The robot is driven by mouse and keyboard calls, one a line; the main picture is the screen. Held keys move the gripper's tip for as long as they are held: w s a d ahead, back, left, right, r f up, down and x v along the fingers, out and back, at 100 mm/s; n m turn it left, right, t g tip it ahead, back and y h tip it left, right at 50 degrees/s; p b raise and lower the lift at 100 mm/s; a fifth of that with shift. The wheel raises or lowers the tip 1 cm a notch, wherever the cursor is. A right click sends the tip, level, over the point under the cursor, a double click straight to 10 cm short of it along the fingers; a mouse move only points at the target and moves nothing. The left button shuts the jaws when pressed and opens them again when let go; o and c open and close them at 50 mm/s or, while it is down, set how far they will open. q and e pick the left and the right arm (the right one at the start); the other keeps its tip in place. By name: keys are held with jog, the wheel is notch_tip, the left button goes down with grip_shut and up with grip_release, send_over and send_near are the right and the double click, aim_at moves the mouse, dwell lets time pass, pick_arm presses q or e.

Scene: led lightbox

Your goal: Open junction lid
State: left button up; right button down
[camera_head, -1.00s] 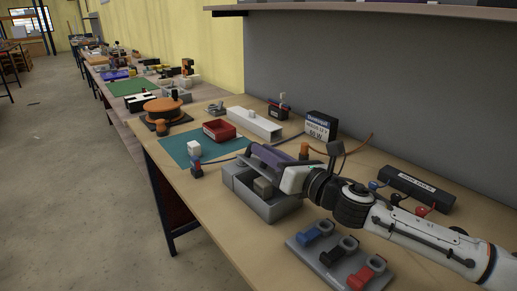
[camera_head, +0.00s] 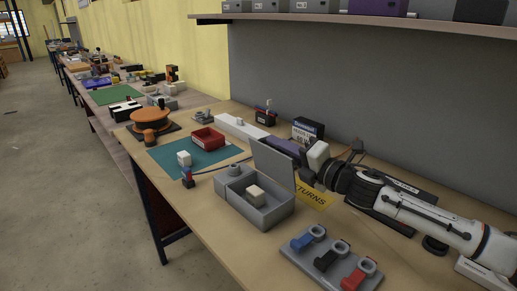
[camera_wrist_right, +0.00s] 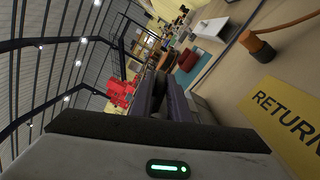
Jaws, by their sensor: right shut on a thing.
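The grey junction box (camera_head: 262,213) stands on the bench in the middle of the head view. Its lid (camera_head: 273,166) stands up steeply along the back edge, and the box is open. A pale block (camera_head: 256,193) and a small round grey part (camera_head: 235,170) show in it. My right gripper (camera_head: 284,147) is at the upper part of the lid, on its far side, with purple fingers shut on it; the lid partly hides the contact. In the right wrist view the fingers (camera_wrist_right: 167,95) are close together. My left gripper is out of view.
A grey plate with blue, black and red clamps (camera_head: 325,260) lies in front of the box. A green mat (camera_head: 208,160) with a red tray (camera_head: 208,139) is at the left. The shelf (camera_head: 390,25) overhangs the bench.

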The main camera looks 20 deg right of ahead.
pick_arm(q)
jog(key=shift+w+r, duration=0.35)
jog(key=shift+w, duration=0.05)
pick_arm(e)
jog(key=shift+w+d+f+m, duration=0.15)
jog(key=shift+w+d+m, duration=0.05)
jog(key=shift+d+m, duration=0.35)
jog(key=c, duration=1.7)
grip_release()
jog(key=shift+d+f, duration=0.1)
jog(key=shift+c, duration=0.2)
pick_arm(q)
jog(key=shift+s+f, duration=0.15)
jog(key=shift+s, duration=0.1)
